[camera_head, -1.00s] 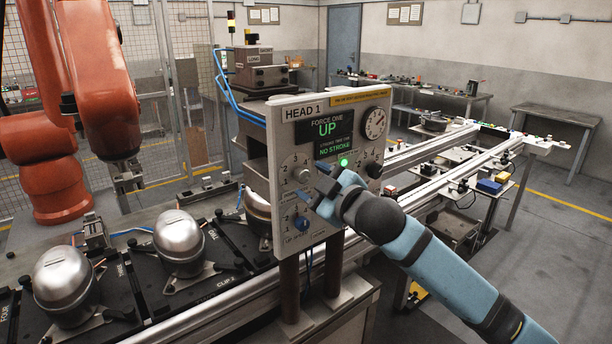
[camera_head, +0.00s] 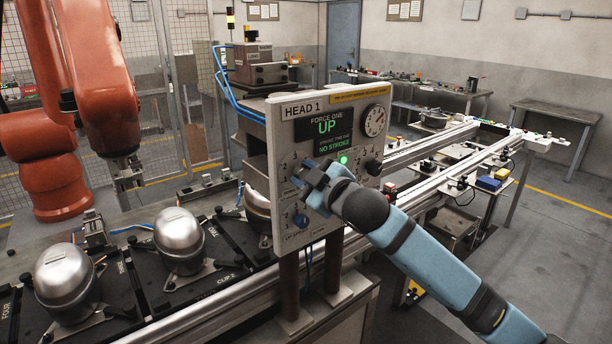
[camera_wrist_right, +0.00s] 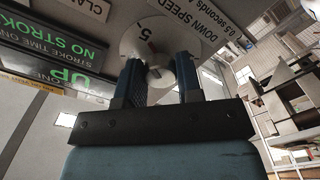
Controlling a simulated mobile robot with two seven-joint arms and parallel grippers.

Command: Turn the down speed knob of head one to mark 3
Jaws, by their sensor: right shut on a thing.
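The head one panel (camera_head: 285,145) faces me, with "HEAD 1" at its top and a green "UP" on its screen. My right gripper (camera_head: 303,178) is at the panel's left dial, below the screen, and covers the knob in the head view. In the right wrist view the dial (camera_wrist_right: 188,38) has "DOWN SPEED" printed beside it and a "5" on its face. There my right gripper (camera_wrist_right: 162,78) has its two fingers on either side of the down speed knob (camera_wrist_right: 157,72), shut on it. My left gripper is not in view.
A blue knob (camera_head: 300,221) sits just below, and a black knob (camera_head: 373,168) to the right. A round gauge (camera_head: 375,121) is at the panel's upper right. Silver compressors (camera_head: 179,240) stand on the line at left. An orange robot arm (camera_head: 98,80) stands behind them.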

